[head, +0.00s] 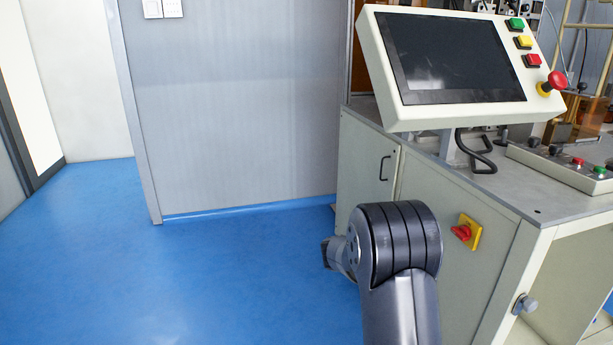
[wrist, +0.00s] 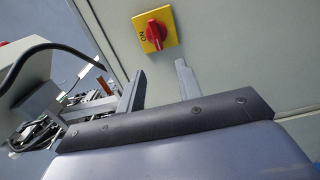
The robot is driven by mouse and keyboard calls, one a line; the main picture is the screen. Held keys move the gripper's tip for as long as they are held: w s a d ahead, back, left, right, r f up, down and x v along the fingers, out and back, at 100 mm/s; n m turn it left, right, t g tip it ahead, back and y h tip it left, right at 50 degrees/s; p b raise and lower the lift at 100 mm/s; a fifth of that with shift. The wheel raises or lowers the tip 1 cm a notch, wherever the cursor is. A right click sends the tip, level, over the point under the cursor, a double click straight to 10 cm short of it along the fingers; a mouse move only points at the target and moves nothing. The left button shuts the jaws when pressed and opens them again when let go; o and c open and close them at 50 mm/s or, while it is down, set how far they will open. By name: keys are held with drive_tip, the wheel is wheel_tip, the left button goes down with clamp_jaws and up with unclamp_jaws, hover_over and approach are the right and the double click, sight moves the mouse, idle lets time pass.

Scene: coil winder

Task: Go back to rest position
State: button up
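My gripper (wrist: 161,76) shows in the wrist view with its two grey fingers apart and nothing between them. Beyond the fingertips is a red rotary switch on a yellow plate (wrist: 153,30), fixed to the pale cabinet panel. The fingers appear apart from the switch. The same switch shows in the head view (head: 466,232), to the right of my arm. My arm (head: 400,255) rises from the bottom of the head view, in front of the cabinet. I cannot make out my gripper's fingers in the head view.
The machine cabinet (head: 440,190) fills the right side, carrying a tilted screen panel (head: 455,55) with coloured buttons and a red emergency stop (head: 556,82). A control box (head: 570,165) sits on its top. A grey wall panel (head: 230,100) stands behind. Blue floor (head: 160,270) is clear at left.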

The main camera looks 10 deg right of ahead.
sight(451, 230)
drive_tip(key=d, duration=0.9)
drive_tip(key=shift+w+b, duration=0.3)
drive_tip(key=shift+w, duration=0.05)
drive_tip(key=shift+a, duration=0.1)
